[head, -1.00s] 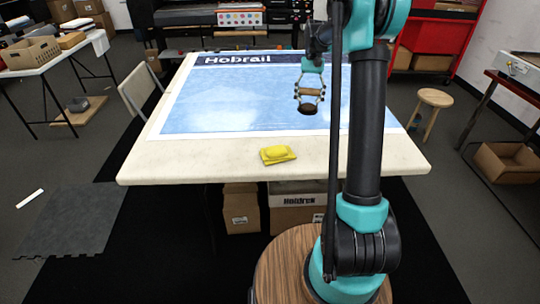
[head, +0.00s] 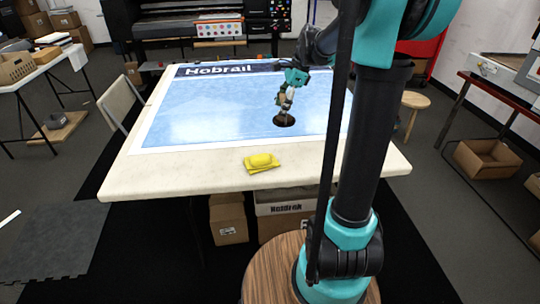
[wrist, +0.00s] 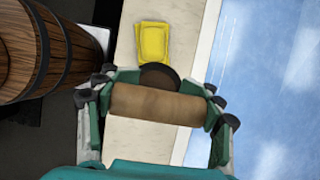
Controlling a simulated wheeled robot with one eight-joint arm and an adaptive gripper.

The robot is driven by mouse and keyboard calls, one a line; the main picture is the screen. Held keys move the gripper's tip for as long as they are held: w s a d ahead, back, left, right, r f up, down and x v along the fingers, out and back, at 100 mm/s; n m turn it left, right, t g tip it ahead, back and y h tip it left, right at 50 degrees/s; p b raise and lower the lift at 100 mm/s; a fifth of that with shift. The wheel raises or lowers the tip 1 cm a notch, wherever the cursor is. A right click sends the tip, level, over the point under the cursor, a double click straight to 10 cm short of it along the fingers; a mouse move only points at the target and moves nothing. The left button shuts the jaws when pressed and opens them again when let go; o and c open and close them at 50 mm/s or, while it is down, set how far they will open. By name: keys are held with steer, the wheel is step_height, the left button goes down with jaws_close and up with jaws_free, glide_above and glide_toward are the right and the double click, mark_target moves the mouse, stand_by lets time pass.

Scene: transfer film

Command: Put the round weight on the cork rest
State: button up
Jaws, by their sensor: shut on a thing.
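My gripper (head: 286,102) is over the blue printed sheet on the table, toward its right side. It is shut on a tan, roller-like piece (wrist: 155,104), which spans between the fingers in the wrist view. A dark round disc shows just below the fingers in the head view (head: 284,121) and partly behind the tan piece in the wrist view (wrist: 158,76). Together they look like the round weight with its grip. I cannot tell whether the disc touches the sheet. I cannot make out the cork rest for certain.
The pale table (head: 180,176) carries the blue sheet (head: 205,115) with a dark "Hobrail" band. A yellow pad (head: 262,162) lies near the front edge and shows in the wrist view (wrist: 153,42). A small wooden stool (head: 415,101) stands right of the table.

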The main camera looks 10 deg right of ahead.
step_height(320, 180, down, 18)
steer(key=shift+f, duration=0.1)
stand_by(0.5)
steer(key=shift+f, duration=0.1)
steer(key=o, duration=2)
